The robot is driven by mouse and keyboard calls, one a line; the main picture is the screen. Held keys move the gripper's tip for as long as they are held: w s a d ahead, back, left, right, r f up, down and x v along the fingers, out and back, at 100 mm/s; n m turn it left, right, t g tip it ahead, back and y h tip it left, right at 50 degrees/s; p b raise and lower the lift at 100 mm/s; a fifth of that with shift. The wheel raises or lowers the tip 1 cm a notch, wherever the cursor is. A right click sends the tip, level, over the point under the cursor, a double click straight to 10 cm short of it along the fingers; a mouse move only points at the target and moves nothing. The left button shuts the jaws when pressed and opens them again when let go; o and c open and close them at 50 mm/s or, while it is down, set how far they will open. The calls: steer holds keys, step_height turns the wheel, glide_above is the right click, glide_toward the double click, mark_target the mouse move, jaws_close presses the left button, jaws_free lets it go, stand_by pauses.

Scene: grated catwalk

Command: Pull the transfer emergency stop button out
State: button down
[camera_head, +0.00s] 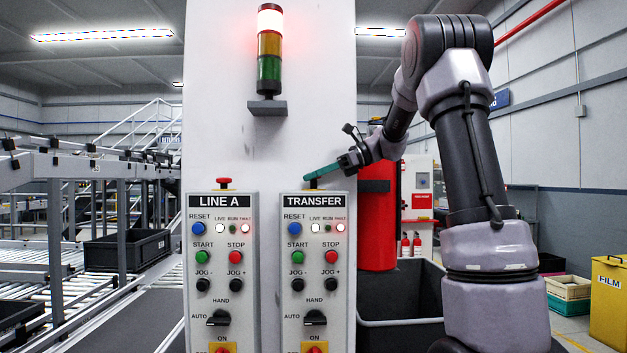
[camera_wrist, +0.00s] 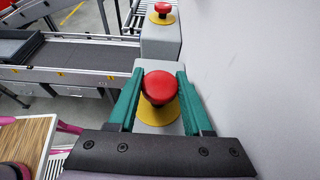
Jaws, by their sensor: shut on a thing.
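The transfer emergency stop button is a red mushroom head (camera_wrist: 159,87) on a yellow disc, on top of the grey TRANSFER box (camera_head: 316,270). My gripper (camera_head: 311,179) reaches in from the right at the top of that box and hides the button in the head view. In the wrist view its two green fingers (camera_wrist: 160,92) lie on either side of the red head, shut on it. The LINE A box (camera_head: 222,270) stands to the left with its own red button (camera_head: 224,182) on top, which also shows in the wrist view (camera_wrist: 162,8).
A white panel (camera_head: 305,90) stands close behind the boxes, with a stack light (camera_head: 270,50) lit red at the top. A red cylinder (camera_head: 376,225) and a dark bin (camera_head: 400,290) are to the right. A conveyor (camera_head: 75,285) runs at the left.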

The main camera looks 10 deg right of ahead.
steer(key=c, duration=0.6)
jaws_free()
steer(key=shift+r, duration=0.2)
steer(key=v, duration=1)
steer(key=shift+d, duration=0.4)
steer(key=shift+r, duration=0.1)
steer(key=s+a+f+n+t+h, duration=0.2)
steer(key=s+f+n+h, duration=0.3)
steer(key=s, duration=0.7)
steer(key=s+a+f+n+t+h, duration=0.2)
steer(key=s+f+n+h, duration=0.4)
steer(key=s+f+n, duration=0.4)
steer(key=s+n, duration=0.1)
steer(key=s, duration=0.2)
steer(key=shift+s+a+t, duration=0.3)
steer(key=shift+t, duration=0.1)
